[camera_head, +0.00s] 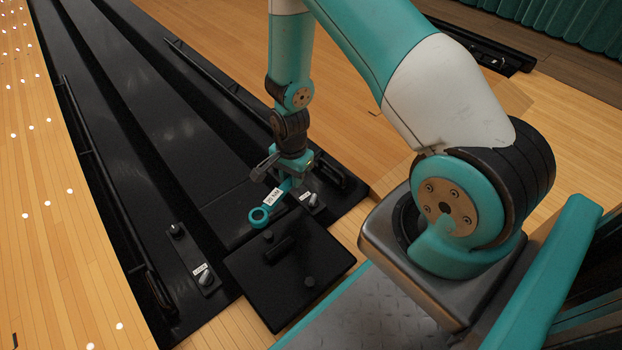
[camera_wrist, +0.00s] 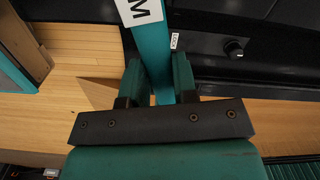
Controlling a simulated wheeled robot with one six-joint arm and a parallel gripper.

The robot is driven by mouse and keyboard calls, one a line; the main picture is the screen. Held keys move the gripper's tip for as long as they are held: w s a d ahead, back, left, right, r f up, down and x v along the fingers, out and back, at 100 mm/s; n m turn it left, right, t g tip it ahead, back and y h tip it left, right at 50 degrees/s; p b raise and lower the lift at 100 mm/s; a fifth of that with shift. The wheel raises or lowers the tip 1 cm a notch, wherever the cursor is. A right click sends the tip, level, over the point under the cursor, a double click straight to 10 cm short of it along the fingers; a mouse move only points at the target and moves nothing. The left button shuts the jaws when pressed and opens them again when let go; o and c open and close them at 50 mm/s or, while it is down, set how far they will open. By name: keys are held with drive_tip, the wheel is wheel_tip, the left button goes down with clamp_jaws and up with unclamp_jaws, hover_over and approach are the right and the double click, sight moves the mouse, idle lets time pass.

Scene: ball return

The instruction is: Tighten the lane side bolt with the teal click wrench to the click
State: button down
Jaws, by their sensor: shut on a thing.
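My gripper (camera_head: 290,180) is shut on the teal click wrench (camera_head: 258,217), gripping its handle. The wrench's open ring end points left and down in the head view, and a white label sits on its shank. In the wrist view the teal handle (camera_wrist: 153,60) runs up between my gripper's two fingers (camera_wrist: 157,85); the ring end is out of that view. A black square cover (camera_head: 250,268) lies below, with two round bolt heads (camera_head: 268,236) (camera_head: 310,282) and a raised handle. The ring appears just beyond the upper-left head, apart from it. I cannot tell which head is the lane side bolt.
A labelled plate with a knob (camera_head: 206,278) lies left of the cover. Another labelled knob (camera_head: 314,200) is close right of the wrench, and a knob (camera_wrist: 234,48) shows in the wrist view. Black gutter rails and wooden lanes (camera_head: 40,200) surround these.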

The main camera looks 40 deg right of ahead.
drive_tip(key=w+a+f+n, duration=0.1)
drive_tip(key=w+n, duration=0.4)
drive_tip(key=shift+w+a+f+p, duration=0.2)
drive_tip(key=shift+w+a+p, duration=0.1)
drive_tip(key=shift+a+p, duration=0.1)
drive_tip(key=shift+r, duration=0.1)
drive_tip(key=b, duration=0.3)
hover_over(285, 198)
drive_tip(key=w+a, duration=0.1)
drive_tip(key=w, duration=0.1)
drive_tip(key=shift+s+a+f, duration=0.1)
drive_tip(key=shift+f, duration=1.45)
drive_tip(key=shift+s+a+f, duration=0.1)
drive_tip(key=shift+f, duration=2.55)
drive_tip(key=shift+s+d+m, duration=0.7)
drive_tip(key=shift+s, duration=0.05)
drive_tip(key=shift+s+d+m, duration=0.3)
drive_tip(key=shift+s+m, duration=0.2)
drive_tip(key=shift+s, duration=0.05)
drive_tip(key=shift+s+d+m, duration=0.25)
drive_tip(key=shift+s+m, duration=0.25)
drive_tip(key=shift+s+d, duration=0.1)
drive_tip(key=shift+s, duration=0.05)
drive_tip(key=shift+s+m, duration=0.25)
drive_tip(key=shift+m, duration=0.15)
